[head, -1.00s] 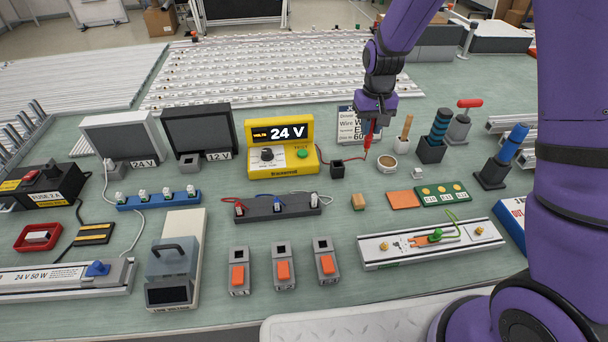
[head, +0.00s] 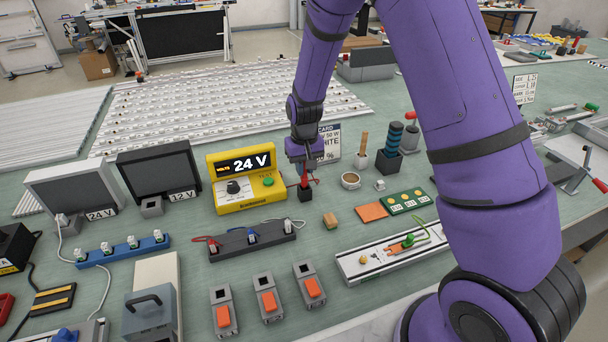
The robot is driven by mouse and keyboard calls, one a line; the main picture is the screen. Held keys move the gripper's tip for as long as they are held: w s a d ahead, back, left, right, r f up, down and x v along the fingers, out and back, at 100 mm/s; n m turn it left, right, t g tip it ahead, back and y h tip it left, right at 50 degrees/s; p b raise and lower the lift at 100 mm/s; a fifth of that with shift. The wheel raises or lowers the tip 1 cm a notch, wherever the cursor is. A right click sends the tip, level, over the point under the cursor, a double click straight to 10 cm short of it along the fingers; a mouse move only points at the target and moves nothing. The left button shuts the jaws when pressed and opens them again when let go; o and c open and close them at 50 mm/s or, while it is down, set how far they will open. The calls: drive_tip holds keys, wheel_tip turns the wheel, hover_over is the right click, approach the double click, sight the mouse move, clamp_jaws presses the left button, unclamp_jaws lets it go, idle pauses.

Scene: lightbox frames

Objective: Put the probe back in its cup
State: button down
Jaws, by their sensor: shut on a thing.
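The red probe (head: 304,180) is held pointing down in my gripper (head: 303,168), which is shut on it. The small black cup (head: 305,193) stands on the bench right of the yellow meter (head: 240,190). The probe is directly over the cup in the head view, and its lower end meets the cup's mouth. I cannot tell whether the tip is inside the cup or just above it. The meter reads 24 V. My gripper's fingers are small and partly hidden by the wrist.
A white label card (head: 330,146) is behind my gripper. A tall black-and-blue tool stand (head: 390,150) is farther right.

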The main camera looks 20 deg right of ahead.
drive_tip(key=shift+f, duration=1.35)
drive_tip(key=c, duration=1.1)
unclamp_jaws()
drive_tip(key=shift+f, duration=0.1)
drive_tip(key=shift+o, duration=0.2)
